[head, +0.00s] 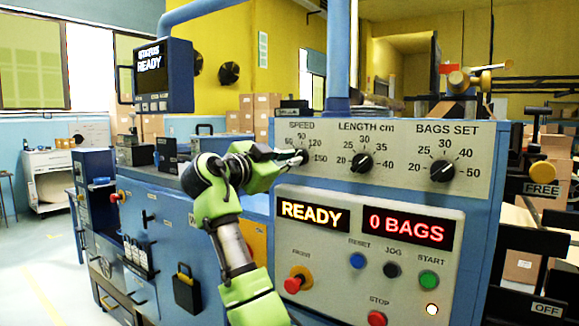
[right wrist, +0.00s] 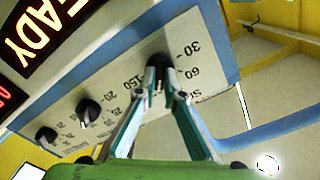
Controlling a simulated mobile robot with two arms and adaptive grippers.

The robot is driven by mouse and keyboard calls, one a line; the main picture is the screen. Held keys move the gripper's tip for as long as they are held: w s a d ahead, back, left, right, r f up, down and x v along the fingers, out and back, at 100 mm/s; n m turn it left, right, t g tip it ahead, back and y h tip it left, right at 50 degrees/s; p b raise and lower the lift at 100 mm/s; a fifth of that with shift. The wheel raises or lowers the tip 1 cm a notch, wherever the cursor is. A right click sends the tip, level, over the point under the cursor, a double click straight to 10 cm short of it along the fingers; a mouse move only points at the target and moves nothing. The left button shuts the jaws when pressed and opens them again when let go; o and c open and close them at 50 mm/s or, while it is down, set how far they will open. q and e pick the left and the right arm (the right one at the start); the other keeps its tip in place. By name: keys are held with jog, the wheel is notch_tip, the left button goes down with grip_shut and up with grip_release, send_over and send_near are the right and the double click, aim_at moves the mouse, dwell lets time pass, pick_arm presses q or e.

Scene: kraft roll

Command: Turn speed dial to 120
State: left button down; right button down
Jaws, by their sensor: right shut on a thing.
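The speed dial (head: 304,156) is a black knob at the left end of the grey control panel, under the word SPEED. Its scale marks 120 and 150 show to its right in the head view. My right gripper (head: 297,158) reaches it from the left and covers part of it. In the right wrist view the two fingers of my right gripper (right wrist: 160,78) close on the speed dial (right wrist: 158,60). The fingers hide where the dial's pointer stands. My left gripper is in neither view.
The length dial (head: 361,163) and the bags set dial (head: 442,171) sit to the right on the same panel. Below are lit READY and 0 BAGS displays (head: 408,228), a red stop button (head: 377,318) and a green start button (head: 428,280). A status screen (head: 165,75) stands at upper left.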

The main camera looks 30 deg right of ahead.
jog(key=shift+m, duration=1)
jog(key=c, duration=2.1)
grip_release()
jog(key=shift+c, duration=0.2)
jog(key=shift+s+a, duration=0.1)
jog(key=shift+a, duration=0.05)
jog(key=v, duration=1.1)
jog(key=shift+a, duration=0.4)
jog(key=shift+s, duration=0.1)
